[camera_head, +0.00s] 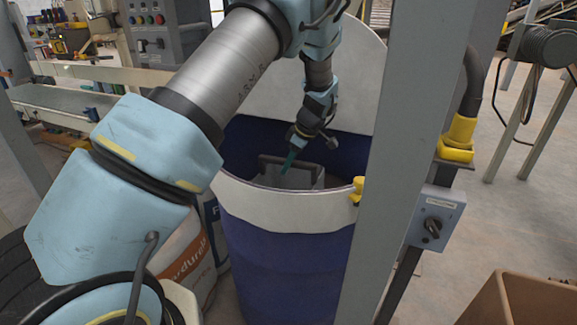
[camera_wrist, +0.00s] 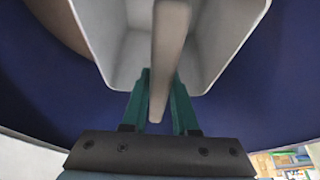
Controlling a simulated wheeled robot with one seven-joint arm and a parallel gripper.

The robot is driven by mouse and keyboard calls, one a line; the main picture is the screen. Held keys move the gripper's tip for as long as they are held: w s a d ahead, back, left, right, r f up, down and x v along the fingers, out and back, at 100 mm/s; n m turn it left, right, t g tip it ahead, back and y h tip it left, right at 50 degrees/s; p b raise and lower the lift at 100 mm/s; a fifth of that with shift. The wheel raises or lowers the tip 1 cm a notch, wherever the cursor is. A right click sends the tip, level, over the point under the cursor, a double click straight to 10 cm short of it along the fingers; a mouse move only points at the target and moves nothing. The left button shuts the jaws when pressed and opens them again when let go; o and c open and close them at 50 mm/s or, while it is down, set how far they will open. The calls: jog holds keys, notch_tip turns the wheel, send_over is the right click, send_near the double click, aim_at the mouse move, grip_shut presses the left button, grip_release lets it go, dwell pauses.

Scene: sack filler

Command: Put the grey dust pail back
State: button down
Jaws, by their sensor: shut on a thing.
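The grey dust pail (camera_head: 305,178) is inside a large round blue container, with its top edge and dark handle (camera_head: 272,160) showing below the container's rim. My gripper (camera_head: 289,160) reaches down into the container from above. In the wrist view, the green fingers (camera_wrist: 160,105) are shut on the pail's handle (camera_wrist: 167,55), a bar across its open top. The pail's pale inner wall (camera_wrist: 222,40) shows there, and it looks empty where visible. The pail's lower part is hidden by the container's front, so I cannot tell whether it touches the bottom.
The blue container (camera_head: 285,255) has a pale rim band. A grey post (camera_head: 400,150) with a switch box (camera_head: 436,218) stands close at its right. Printed sacks (camera_head: 190,262) stand at its left. A brown box (camera_head: 520,300) is at lower right. Floor beyond the post is partly clear.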

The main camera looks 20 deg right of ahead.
jog(key=shift+f, duration=0.65)
jog(key=c, duration=0.7)
grip_release()
jog(key=shift+f, duration=0.15)
jog(key=b+v, duration=0.1)
jog(key=v, duration=0.4)
jog(key=b+v, duration=0.2)
jog(key=v, duration=0.3)
jog(key=shift+a+r, duration=0.1)
jog(key=shift+r, duration=0.35)
jog(key=a+r+m+g+h, duration=0.15)
jog(key=a+m, duration=0.25)
jog(key=a, duration=1.4)
jog(key=s+a+m, duration=0.2)
jog(key=s+a, duration=0.2)
jog(key=a, duration=0.2)
jog(key=s+a+m+h, duration=0.1)
jog(key=s+a+m, duration=0.1)
jog(key=s+a, duration=0.3)
jog(key=s+a+m+h, duration=0.1)
jog(key=s+a+m, duration=0.1)
jog(key=s+a, duration=0.3)
jog(key=shift+s+a+f+m, duration=0.1)
jog(key=shift+a+m, duration=0.05)
jog(key=shift+a, duration=0.25)
jog(key=shift+a+f+m, duration=0.15)
jog(key=shift+a, duration=0.25)
